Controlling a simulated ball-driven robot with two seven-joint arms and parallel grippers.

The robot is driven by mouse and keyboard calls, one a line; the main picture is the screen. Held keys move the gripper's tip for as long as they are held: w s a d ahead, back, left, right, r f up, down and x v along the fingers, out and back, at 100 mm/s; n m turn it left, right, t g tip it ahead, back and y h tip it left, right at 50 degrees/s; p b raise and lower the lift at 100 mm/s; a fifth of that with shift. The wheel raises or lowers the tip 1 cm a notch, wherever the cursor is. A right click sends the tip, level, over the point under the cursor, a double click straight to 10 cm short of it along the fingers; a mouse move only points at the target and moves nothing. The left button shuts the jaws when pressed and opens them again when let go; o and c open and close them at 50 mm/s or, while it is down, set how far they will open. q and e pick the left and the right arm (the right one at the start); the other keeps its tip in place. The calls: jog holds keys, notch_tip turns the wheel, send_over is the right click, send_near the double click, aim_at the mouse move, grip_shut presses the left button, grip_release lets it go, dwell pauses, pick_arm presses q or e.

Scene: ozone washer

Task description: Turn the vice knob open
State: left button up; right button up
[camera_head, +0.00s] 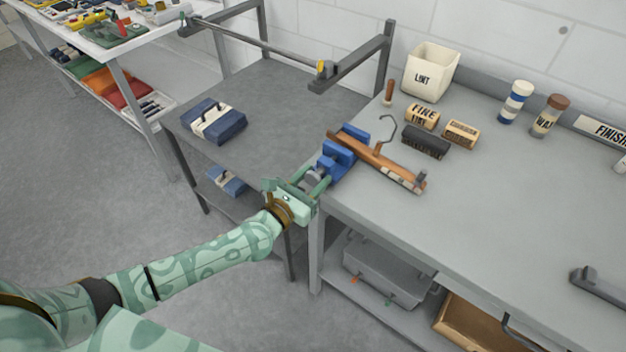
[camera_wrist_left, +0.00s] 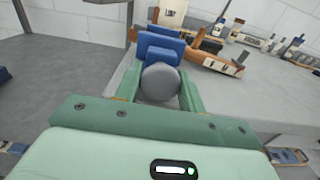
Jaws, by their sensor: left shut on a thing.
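The blue vice (camera_head: 338,158) is at the left end of the grey bench, with a wooden hanger-like piece (camera_head: 378,163) lying across its jaws. The vice also shows in the left wrist view (camera_wrist_left: 161,45). Its round grey knob (camera_wrist_left: 160,82) faces my left gripper (camera_head: 314,180). The two green fingers of that gripper (camera_wrist_left: 162,92) stand on either side of the knob and are shut on it. In the head view the fingers partly hide the knob. My right gripper is not in view.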

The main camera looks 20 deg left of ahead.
pick_arm(q)
jog(key=shift+f, duration=0.15)
dwell(0.4)
jog(key=o, duration=0.9)
jog(key=v, duration=1.6)
jog(key=shift+s, duration=0.2)
